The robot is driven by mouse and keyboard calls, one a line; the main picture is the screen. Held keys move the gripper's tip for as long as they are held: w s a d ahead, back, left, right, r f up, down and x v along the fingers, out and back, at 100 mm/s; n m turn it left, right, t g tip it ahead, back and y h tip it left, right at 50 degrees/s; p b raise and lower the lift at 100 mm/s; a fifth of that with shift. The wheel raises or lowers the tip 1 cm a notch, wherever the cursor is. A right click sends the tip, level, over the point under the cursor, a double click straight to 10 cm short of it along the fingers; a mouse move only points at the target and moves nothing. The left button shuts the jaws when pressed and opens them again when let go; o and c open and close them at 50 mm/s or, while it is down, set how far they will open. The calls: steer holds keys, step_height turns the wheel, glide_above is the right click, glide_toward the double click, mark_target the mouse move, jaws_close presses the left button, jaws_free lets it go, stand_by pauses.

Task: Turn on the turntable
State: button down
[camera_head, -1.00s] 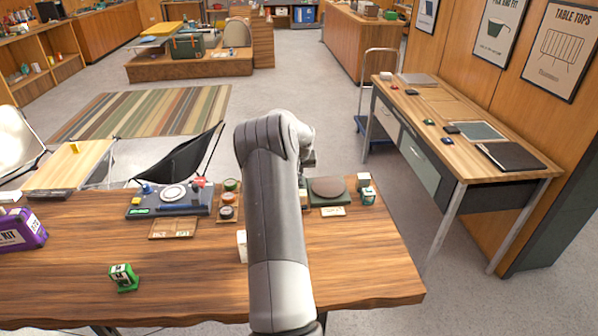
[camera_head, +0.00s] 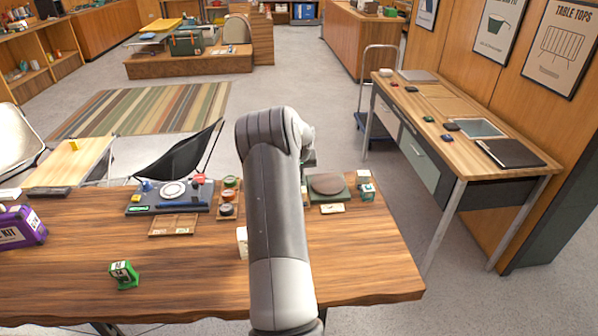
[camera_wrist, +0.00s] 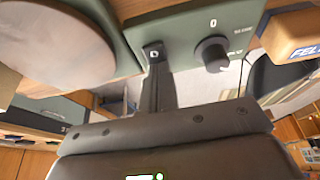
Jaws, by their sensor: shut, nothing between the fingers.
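The turntable (camera_head: 346,198) stands on the wooden counter, just right of my arm in the head view. It has a green-grey base and a round brown platter (camera_head: 327,185). In the wrist view the pale platter (camera_wrist: 55,45) fills the upper left, and the base (camera_wrist: 185,30) runs along the top. A dark round knob (camera_wrist: 212,52) sits on the base below a "0" mark. My gripper (camera_wrist: 154,54) is shut and empty. Its tip overlaps the base's edge, left of the knob; I cannot tell whether it touches. My arm hides most of the gripper in the head view.
A dark device with a white disc (camera_head: 172,190), a wooden tray (camera_head: 173,225) and small round tins (camera_head: 228,196) stand left of my arm. A teal-and-white block (camera_head: 367,192) is right of the turntable. An orange-tan block (camera_wrist: 290,35) lies beside the knob. The counter's front right is clear.

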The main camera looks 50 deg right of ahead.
steer(key=shift+r, duration=0.4)
steer(key=v, duration=1.3)
steer(key=shift+w+r, duration=0.15)
steer(key=shift+r, duration=0.05)
steer(key=shift+d, duration=0.1)
steer(key=shift+w+d+r, duration=0.15)
steer(key=shift+w+d, duration=0.25)
steer(key=shift+d, duration=0.15)
steer(key=x, duration=1.4)
steer(key=shift+s+a, duration=0.2)
